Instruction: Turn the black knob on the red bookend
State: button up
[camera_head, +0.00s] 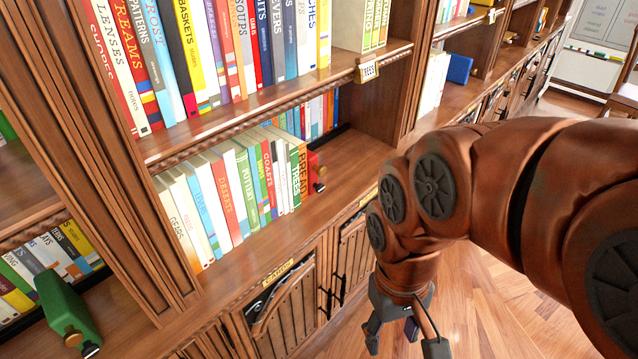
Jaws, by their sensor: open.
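The red bookend (314,168) stands on the lower shelf at the right end of a row of books, against the last book. Its small black knob (319,187) shows low on the side facing the room; a brass-coloured spot shows just above it. My gripper (404,344) hangs at the bottom centre, pointing down, with its fingers apart and nothing between them. It is in front of the lower cabinet doors and over the floor, below and to the right of the bookend, not touching it.
A green bookend (68,312) with a brass and a black knob stands at the lower left. The shelf board (350,165) right of the red bookend is bare. An upper shelf edge (280,100) overhangs the row. A blue object (459,69) sits on a farther shelf.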

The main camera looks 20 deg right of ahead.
aim_at(319, 189)
jog(key=z, duration=0.05)
jog(key=k, duration=0.5)
jog(key=u, duration=1.2)
jog(key=i, duration=0.2)
jog(key=z, duration=0.05)
